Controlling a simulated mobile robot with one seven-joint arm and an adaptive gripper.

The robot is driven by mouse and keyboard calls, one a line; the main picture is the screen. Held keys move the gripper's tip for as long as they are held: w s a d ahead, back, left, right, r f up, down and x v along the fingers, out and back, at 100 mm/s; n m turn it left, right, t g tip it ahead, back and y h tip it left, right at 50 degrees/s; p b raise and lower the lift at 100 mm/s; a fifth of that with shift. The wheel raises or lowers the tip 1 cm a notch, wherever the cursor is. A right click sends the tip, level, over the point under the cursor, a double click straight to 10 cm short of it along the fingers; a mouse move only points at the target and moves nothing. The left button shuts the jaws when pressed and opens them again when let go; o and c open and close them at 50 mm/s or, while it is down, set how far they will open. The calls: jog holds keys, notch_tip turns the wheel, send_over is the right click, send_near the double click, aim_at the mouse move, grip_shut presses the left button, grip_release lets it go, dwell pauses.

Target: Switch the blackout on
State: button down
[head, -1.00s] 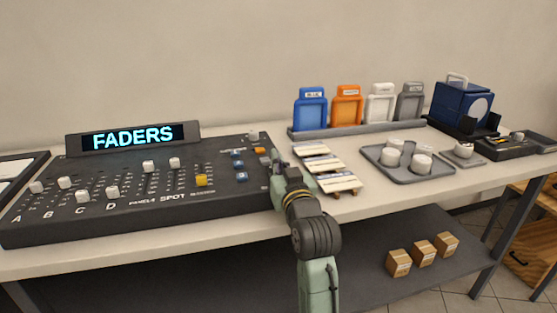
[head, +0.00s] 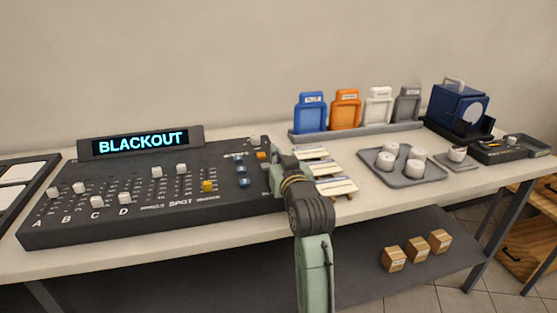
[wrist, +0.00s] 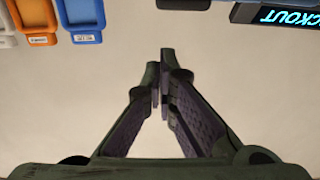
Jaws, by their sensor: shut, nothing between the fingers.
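The dark control desk (head: 130,226) stands on the left of the table, with white fader knobs, a yellow button (head: 207,186), several blue buttons (head: 241,169) and an orange button (head: 261,155). Its display (head: 140,142) reads BLACKOUT in light blue. The display also shows in the wrist view (wrist: 285,18), upside down and partly cut off. My gripper (head: 276,166) is at the right end of the desk, and my arm hides part of that end. In the wrist view my gripper (wrist: 160,82) is shut and empty, with pale surface behind it. I cannot tell which control is the blackout.
Wooden pieces with white tops (head: 325,169) lie close right of my gripper. Behind them stand blue (head: 312,112), orange, white and grey holders. A grey tray (head: 378,174) with white cylinders and a blue lamp-like box (head: 459,105) are further right. Small boxes (head: 417,249) sit on the lower shelf.

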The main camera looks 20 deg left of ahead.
jog(key=b+v, duration=0.2)
jog(key=v, duration=0.1)
jog(key=shift+r, duration=0.2)
jog(key=b+v, duration=0.2)
jog(key=v, duration=0.5)
jog(key=shift+r, duration=0.4)
